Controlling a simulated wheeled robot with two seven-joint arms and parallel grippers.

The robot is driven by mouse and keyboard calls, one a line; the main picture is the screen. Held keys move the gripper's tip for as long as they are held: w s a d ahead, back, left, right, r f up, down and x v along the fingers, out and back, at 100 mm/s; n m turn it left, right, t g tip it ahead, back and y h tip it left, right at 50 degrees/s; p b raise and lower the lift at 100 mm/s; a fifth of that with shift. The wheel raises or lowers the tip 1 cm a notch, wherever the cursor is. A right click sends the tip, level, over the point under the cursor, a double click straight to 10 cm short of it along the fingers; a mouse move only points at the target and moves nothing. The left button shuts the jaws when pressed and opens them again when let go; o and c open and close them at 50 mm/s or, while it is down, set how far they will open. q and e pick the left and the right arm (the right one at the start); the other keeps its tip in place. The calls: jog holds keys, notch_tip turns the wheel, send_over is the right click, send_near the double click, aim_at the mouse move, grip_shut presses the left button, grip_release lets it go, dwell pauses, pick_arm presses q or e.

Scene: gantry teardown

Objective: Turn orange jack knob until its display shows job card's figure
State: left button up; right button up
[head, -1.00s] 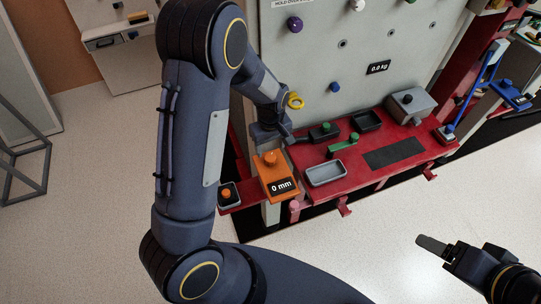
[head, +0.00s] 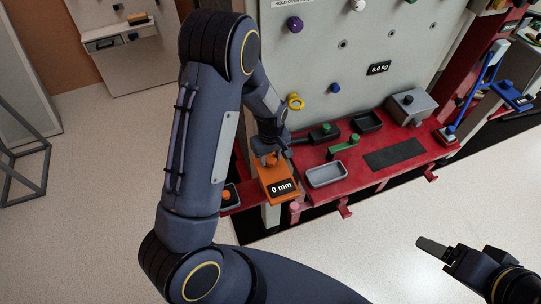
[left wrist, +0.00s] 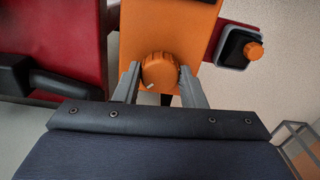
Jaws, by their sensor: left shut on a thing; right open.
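The orange jack (head: 268,185) stands at the left end of the red bench, and its black display (head: 283,187) reads "0 mm". Its round orange knob (left wrist: 160,72) has a pale mark at its lower left edge in the left wrist view. My left gripper (left wrist: 158,74) is shut on the knob, one finger on each side. In the head view my left gripper (head: 270,156) is over the jack and partly covers the knob. My right gripper (head: 435,250) is open and empty at the lower right, away from the bench. No job card is readable in view.
The red bench (head: 360,181) carries a grey tray (head: 326,175), a green-handled part (head: 344,144) and a grey box (head: 410,106). A panel with a "0.0 kg" display (head: 378,67) rises behind. The floor in front is clear.

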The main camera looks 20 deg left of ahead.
pick_arm(q)
jog(key=shift+c, duration=0.3)
jog(key=m+b, duration=0.1)
jog(key=m, duration=0.3)
jog(key=m+b, duration=0.1)
jog(key=m, duration=0.7)
jog(key=shift+m+b, duration=0.35)
jog(key=shift+m, duration=1.45)
jog(key=o, duration=1)
